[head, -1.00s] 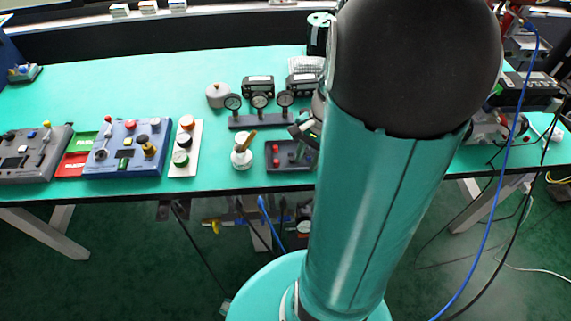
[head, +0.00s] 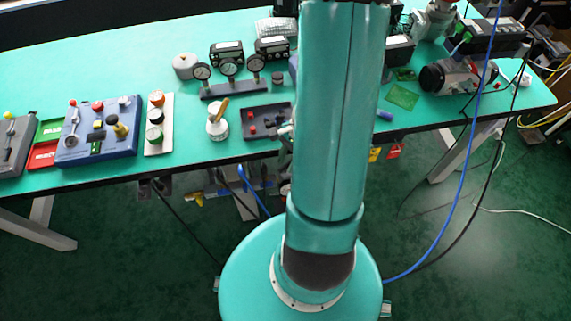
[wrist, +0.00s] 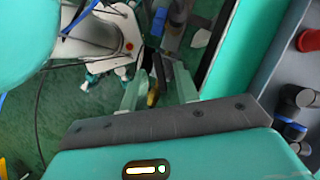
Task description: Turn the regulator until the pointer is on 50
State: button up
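My gripper (wrist: 158,88) shows in the wrist view with its two pale green fingers apart. Dark parts and a small yellowish piece show between and beyond the fingers; I see no firm grip on anything. In the head view the gripper is hidden behind my arm. Under the bench's front edge hang pipe fittings with a yellow part (head: 196,200). A small round dial (head: 285,190) there is mostly covered by my arm. I cannot make out the regulator for certain, and no pointer or scale number is readable.
The green bench (head: 100,50) carries three gauges on a stand (head: 230,90), a blue control box (head: 100,130) and a dark tray (head: 262,108) near its front edge. In the wrist view the bench edge and a red knob (wrist: 308,40) lie to the right. A blue cable (head: 462,160) hangs at right.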

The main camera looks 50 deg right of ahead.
aim_at(286, 169)
jog(key=shift+x, duration=1.25)
grip_shut()
